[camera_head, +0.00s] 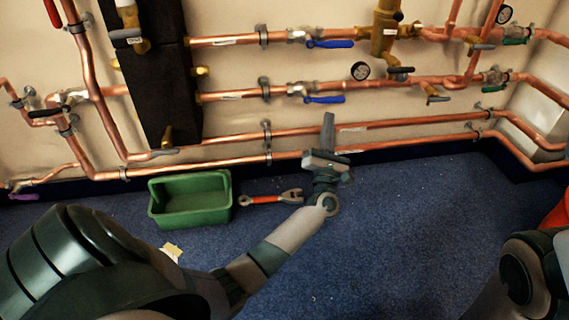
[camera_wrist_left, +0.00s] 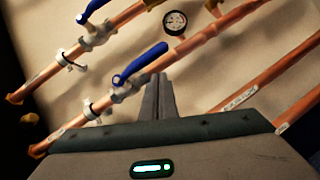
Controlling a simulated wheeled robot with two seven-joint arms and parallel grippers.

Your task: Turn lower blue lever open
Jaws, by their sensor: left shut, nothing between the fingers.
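The lower blue lever (camera_head: 324,99) sits on a valve of the second copper pipe from the top and lies roughly along the pipe. It also shows in the left wrist view (camera_wrist_left: 142,63), just beyond my fingertips. My left gripper (camera_head: 328,117) is shut and empty, its fingers pointing up just below the lever's right half. In the left wrist view the shut fingers (camera_wrist_left: 158,82) reach up near the lever's outer end; whether they touch it I cannot tell. My right gripper does not show.
An upper blue lever (camera_head: 330,44) sits on the pipe above. A pressure gauge (camera_head: 360,70) stands to the right of the levers. Two lower pipes run behind my left gripper. A green bin (camera_head: 190,220) and a red-handled tool (camera_head: 270,198) lie on the blue floor.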

